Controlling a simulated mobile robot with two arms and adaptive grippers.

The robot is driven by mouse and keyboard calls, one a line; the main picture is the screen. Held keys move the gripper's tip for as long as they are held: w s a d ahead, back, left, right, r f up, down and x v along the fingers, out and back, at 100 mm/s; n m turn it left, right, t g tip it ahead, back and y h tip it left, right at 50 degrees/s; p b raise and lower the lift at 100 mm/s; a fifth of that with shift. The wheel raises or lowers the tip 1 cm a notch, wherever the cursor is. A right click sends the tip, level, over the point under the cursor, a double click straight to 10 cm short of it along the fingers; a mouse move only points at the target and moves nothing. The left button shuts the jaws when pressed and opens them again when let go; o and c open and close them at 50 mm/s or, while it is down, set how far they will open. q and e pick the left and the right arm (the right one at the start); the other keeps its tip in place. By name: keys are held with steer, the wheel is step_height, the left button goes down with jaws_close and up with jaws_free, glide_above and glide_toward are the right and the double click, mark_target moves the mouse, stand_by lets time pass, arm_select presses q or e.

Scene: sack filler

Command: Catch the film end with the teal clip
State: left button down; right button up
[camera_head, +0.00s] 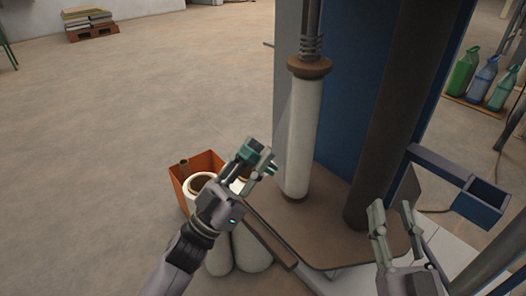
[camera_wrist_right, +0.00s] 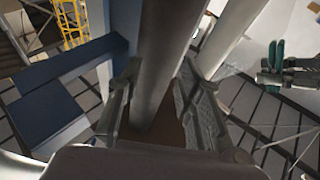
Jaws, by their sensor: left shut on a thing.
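My left gripper (camera_head: 262,161) is shut on the teal clip (camera_head: 249,150), left of the white film roll (camera_head: 304,135) and apart from it. The clip also shows at the right of the right wrist view (camera_wrist_right: 276,56). The roll stands upright on a spindle under a brown cap. The loose film end cannot be told clearly; a faint, see-through edge seems to show on the roll's left side. My right gripper (camera_head: 393,219) is open and empty, right of the dark column; its fingers (camera_wrist_right: 157,92) frame that column in the right wrist view.
A dark column (camera_head: 395,110) stands right of the roll on a brown platform (camera_head: 325,235). A blue open box (camera_head: 482,201) juts out at right.

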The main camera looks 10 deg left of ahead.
arm_select(q)
steer(key=shift+s+a, duration=0.5)
steer(key=shift+s, duration=0.2)
arm_select(e)
steer(key=shift+w+f+g, duration=0.25)
steer(key=shift+f+g, duration=0.35)
steer(key=shift+f, duration=0.25)
arm_select(q)
steer(key=shift+s+a, duration=0.85)
steer(key=shift+s, duration=0.25)
arm_select(e)
steer(key=shift+d+f+g+h, duration=0.1)
steer(key=shift+f+g+h, duration=0.2)
steer(key=shift+f, duration=0.25)
steer(key=shift+r, duration=0.15)
